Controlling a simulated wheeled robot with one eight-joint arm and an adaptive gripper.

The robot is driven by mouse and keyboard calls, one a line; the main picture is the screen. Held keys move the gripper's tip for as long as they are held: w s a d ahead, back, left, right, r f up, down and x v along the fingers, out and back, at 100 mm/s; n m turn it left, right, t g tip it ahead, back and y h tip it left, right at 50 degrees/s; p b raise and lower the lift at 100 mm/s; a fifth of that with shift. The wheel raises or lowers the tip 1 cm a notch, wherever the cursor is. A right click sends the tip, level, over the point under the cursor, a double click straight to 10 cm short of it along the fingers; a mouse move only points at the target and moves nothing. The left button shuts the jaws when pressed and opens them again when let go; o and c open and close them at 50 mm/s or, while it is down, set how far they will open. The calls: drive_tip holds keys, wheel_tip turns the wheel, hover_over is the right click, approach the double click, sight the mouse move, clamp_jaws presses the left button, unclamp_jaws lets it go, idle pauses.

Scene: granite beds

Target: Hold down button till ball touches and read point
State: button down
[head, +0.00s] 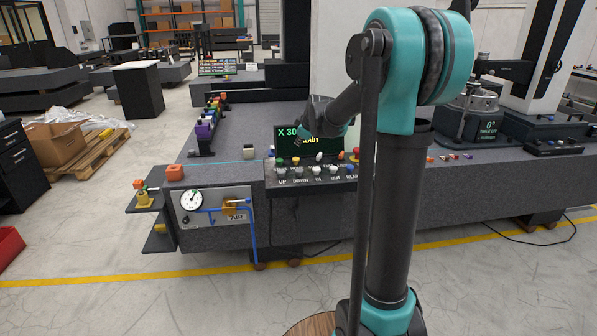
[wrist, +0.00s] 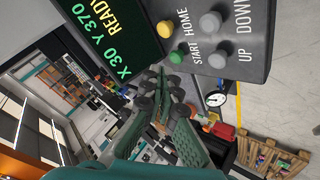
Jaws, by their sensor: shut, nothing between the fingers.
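The control panel (head: 311,172) stands on the front edge of the granite bed, with labelled buttons UP, DOWN, IN and OUT along its lower row. Its screen (head: 287,133) is partly hidden by my gripper (head: 303,134); in the wrist view the screen (wrist: 100,30) reads X 30 Y 370 READY. The wrist view also shows the green START button (wrist: 176,55), the yellow HOME button (wrist: 162,28), and the grey UP (wrist: 217,61) and DOWN (wrist: 210,22) buttons. My gripper (wrist: 158,90) is shut and empty, apart from the buttons in the wrist picture. I cannot make out the ball.
A gauge panel (head: 212,211) is on the bed's front, left of the controls. Coloured blocks (head: 206,124) line the bed's left side. A rotary unit (head: 485,121) showing 0° stands to the right.

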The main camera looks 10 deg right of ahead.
sight(300, 170)
drive_tip(key=shift+f, duration=4.4)
drive_tip(key=shift+f, duration=0.1)
drive_tip(key=shift+f, duration=0.3)
drive_tip(key=shift+f, duration=0.55)
idle(2.7)
